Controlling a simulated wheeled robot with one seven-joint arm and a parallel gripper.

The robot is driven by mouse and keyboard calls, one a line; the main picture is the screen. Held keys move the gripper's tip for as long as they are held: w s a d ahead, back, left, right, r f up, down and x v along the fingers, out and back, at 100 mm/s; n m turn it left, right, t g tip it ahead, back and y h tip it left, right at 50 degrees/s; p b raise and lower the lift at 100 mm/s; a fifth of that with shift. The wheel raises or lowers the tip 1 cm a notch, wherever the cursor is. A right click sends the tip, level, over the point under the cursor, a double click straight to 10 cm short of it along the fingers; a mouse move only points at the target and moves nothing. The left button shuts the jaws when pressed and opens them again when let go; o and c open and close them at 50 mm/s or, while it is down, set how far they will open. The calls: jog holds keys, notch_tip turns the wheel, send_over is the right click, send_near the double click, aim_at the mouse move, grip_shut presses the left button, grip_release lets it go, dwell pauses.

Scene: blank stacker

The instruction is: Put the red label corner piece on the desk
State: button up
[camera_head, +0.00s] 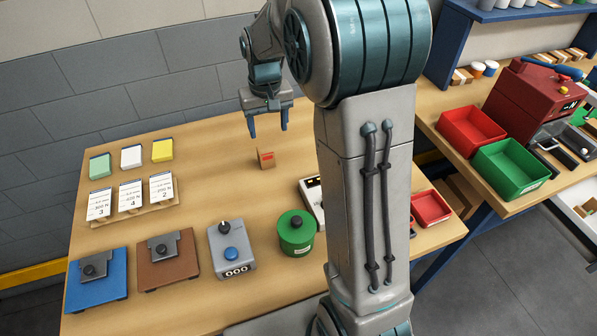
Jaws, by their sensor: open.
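A small brown block with a red label (265,158) stands upright on the wooden desk (215,180), near its middle. It looks like the red label corner piece. My gripper (268,133) hangs just above and behind it in the picture, fingers pointing down. The two fingers are apart, with nothing visible between them. The block appears free of the fingers. My arm hides part of the desk to the right.
Green, white and yellow pads (131,156) and several white cards on a tray (131,213) lie left. Red (455,135) and green (500,182) bins stand right.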

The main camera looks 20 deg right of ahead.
jog(key=s+r+t, duration=0.1)
jog(key=s+r, duration=0.1)
jog(key=s, duration=1)
jog(key=s+r+t, duration=0.2)
jog(key=s+r, duration=0.1)
jog(key=s, duration=0.9)
jog(key=shift+d+r, duration=0.1)
jog(key=shift+r, duration=0.05)
